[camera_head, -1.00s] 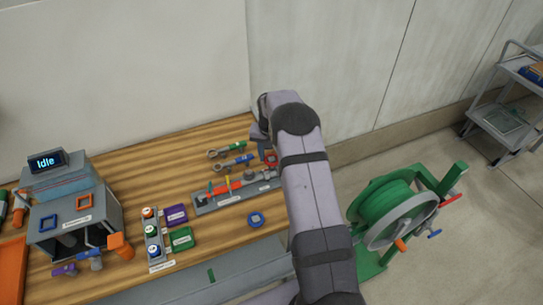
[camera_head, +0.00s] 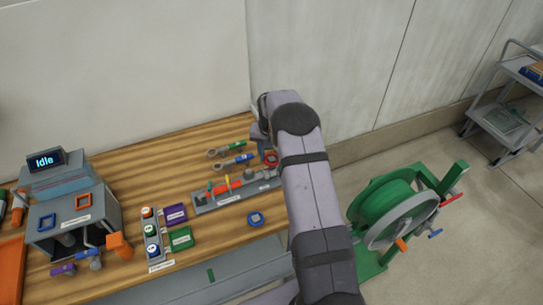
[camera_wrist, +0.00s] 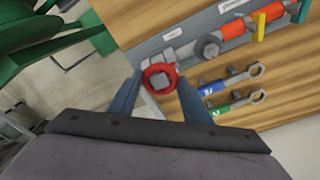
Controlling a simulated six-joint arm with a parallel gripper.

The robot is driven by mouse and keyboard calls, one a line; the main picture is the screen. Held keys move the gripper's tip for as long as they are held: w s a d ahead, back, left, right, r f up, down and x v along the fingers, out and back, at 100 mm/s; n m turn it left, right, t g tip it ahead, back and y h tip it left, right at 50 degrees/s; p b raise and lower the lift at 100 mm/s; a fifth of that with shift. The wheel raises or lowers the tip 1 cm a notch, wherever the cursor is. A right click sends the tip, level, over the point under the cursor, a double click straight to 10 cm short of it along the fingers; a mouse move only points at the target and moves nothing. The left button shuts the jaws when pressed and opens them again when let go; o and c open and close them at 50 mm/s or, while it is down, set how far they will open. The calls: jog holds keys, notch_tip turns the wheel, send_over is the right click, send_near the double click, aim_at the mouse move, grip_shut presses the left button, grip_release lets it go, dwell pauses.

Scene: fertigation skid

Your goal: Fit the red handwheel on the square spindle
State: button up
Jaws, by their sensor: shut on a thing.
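The red handwheel (camera_wrist: 160,78) is a small ring with a grey centre. My gripper (camera_wrist: 160,82) is shut on it, one finger on each side. In the head view the red handwheel (camera_head: 270,158) shows beside my arm, near the right end of a grey fitting rail (camera_head: 207,203). I cannot tell whether this is the square spindle, or whether a spindle lies behind the handwheel.
A blue handwheel (camera_head: 256,219) lies in front of the rail. Green (camera_wrist: 238,98) and blue (camera_wrist: 216,87) wrenches lie close beside my gripper. An orange-red pipe (camera_wrist: 234,28) with a yellow lever (camera_wrist: 259,25) runs along the rail. A green hose reel (camera_head: 385,205) stands right of the bench.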

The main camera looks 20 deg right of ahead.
jog(key=shift+f+b, duration=0.7)
jog(key=shift+f, duration=0.15)
dwell(0.7)
jog(key=o, duration=1.1)
jog(key=shift+s+a+r+b, duration=0.1)
jog(key=shift+r+b, duration=0.5)
jog(key=shift+r, duration=0.6)
jog(key=shift+s+a+r+b, duration=0.15)
jog(key=shift+r+b, duration=0.45)
jog(key=shift+r, duration=0.65)
jog(key=shift+s+a+r+b, duration=0.1)
jog(key=shift+r+b, duration=0.5)
jog(key=shift+r, duration=0.6)
jog(key=shift+d, duration=0.1)
